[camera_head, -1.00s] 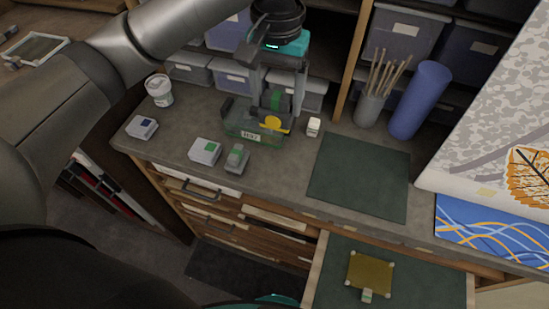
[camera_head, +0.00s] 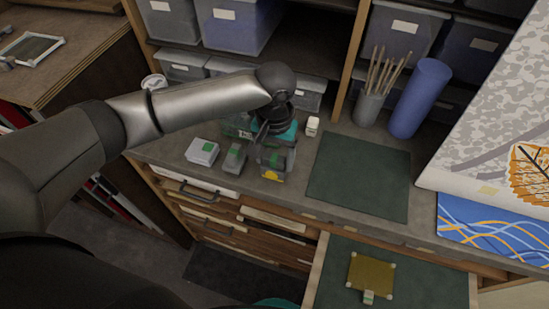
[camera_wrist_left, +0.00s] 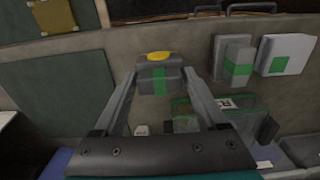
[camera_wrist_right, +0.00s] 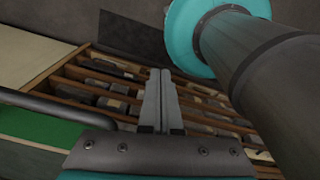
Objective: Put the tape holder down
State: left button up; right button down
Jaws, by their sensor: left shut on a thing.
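The tape holder (camera_head: 272,175) is a small grey block with a yellow part and green tape. My left gripper (camera_head: 276,156) is shut on it over the front part of the counter. In the left wrist view the tape holder (camera_wrist_left: 160,76) sits between the two fingertips, with its yellow part on the far side. I cannot tell whether it touches the counter. My right gripper (camera_wrist_right: 160,78) shows only in its own wrist view, shut and empty, its fingers together.
On the counter (camera_head: 295,185), a grey block with green (camera_head: 235,157) and a white box (camera_head: 202,151) stand left of the tape holder. A clear green bin (camera_head: 236,126) is behind it, partly hidden by my arm. A small white bottle (camera_head: 312,126) and a dark green mat (camera_head: 358,176) lie right.

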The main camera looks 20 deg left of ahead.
aim_at(275, 157)
pick_arm(q)
jog(key=shift+f, duration=0.35)
jog(key=o, duration=1.1)
jog(key=shift+f, duration=0.1)
notch_tip(275, 157, up, 12)
jog(key=shift+r, duration=0.15)
